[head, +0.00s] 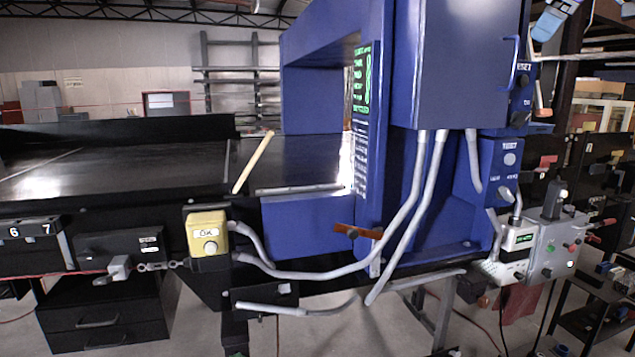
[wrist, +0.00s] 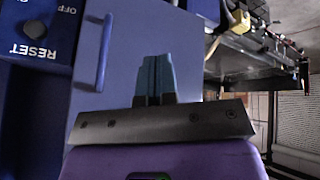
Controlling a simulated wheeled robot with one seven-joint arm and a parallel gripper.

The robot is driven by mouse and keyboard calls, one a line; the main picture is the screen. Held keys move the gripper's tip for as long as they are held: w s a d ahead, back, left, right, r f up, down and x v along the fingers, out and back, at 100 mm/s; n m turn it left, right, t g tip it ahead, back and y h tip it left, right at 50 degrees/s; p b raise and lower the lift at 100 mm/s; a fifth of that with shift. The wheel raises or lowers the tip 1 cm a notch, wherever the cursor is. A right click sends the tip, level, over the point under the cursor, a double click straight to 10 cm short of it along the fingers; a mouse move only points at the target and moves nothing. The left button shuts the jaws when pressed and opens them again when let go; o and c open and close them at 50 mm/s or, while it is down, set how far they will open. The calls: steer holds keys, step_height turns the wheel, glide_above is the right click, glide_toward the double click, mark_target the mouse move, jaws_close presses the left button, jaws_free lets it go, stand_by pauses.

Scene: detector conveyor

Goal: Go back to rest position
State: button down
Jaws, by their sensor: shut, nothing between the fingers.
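My gripper (head: 546,24) shows at the top right edge of the head view, high up beside the blue detector housing (head: 460,60). Only its light blue fingers and a little of the arm show there. In the wrist view the two blue fingers (wrist: 155,76) are together and upright, with nothing between them. Behind them in the wrist view are a blue cabinet face with a handle (wrist: 104,52) and a panel marked RESET (wrist: 36,30). I cannot tell how far the fingers are from the cabinet face.
The black conveyor (head: 110,170) runs through the detector opening, with a tan stick (head: 254,162) on it. A yellow OK button box (head: 207,232) is in front. Grey conduits (head: 400,215) hang ahead of the housing. Shelves with clutter (head: 600,290) stand at right.

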steer(key=s+a+f+m+h, duration=0.1)
steer(key=s+a+f+m, duration=0.35)
steer(key=s+a, duration=0.4)
steer(key=s+a+f+m+h, duration=0.1)
steer(key=s+a+f+m, duration=0.1)
steer(key=s+f, duration=1)
steer(key=s+a+f+m+h, duration=0.1)
steer(key=s+a+f+m, duration=0.2)
steer(key=s+f, duration=1)
steer(key=shift+s+a+f+m, duration=0.2)
steer(key=shift+f+m, duration=0.25)
steer(key=shift+f, duration=0.2)
